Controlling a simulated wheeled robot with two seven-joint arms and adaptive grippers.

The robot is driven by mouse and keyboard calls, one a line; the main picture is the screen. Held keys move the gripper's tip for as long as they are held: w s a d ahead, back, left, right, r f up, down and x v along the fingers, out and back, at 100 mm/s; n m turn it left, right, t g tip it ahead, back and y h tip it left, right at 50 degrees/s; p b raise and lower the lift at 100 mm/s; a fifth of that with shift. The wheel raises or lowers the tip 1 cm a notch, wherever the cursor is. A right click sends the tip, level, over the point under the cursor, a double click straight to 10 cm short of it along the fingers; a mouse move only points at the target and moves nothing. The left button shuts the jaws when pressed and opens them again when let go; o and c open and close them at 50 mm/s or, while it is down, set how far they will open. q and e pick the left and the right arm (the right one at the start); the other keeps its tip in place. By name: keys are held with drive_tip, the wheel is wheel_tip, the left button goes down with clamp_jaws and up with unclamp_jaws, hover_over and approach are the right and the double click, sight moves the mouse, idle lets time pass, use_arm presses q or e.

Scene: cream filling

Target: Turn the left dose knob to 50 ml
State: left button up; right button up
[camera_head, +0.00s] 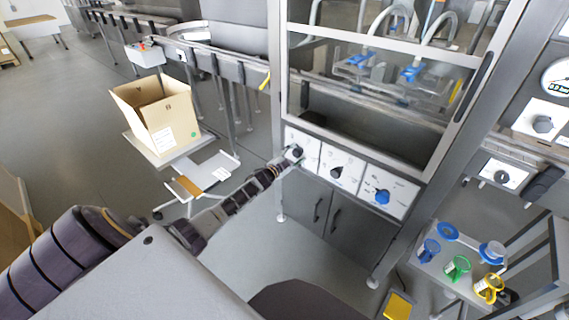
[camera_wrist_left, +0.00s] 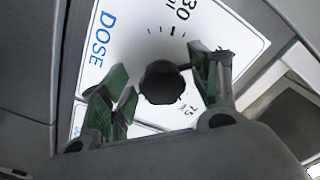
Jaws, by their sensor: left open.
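The left dose knob (camera_wrist_left: 162,83) is dark and round on a white panel marked DOSE, with a scale showing 30 and 75. In the left wrist view it sits between the open green-padded fingers of my left gripper (camera_wrist_left: 160,92), with a gap visible on its left side. The pointer's exact setting cannot be read. In the head view my left gripper (camera_head: 287,163) reaches the leftmost white panel (camera_head: 304,148) and partly covers the knob (camera_head: 296,151). My right gripper is not in view.
A middle black knob (camera_head: 336,172) and a blue knob (camera_head: 382,196) sit on panels to the right. Above is a framed glass window (camera_head: 385,80). A cardboard box (camera_head: 160,115) stands at the left. A cart with coloured rings (camera_head: 458,268) stands at the lower right.

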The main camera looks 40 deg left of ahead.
use_arm(q)
drive_tip(key=s, duration=1.1)
drive_tip(key=shift+s+a, duration=0.4)
drive_tip(key=shift+a, duration=0.05)
idle(0.4)
idle(0.6)
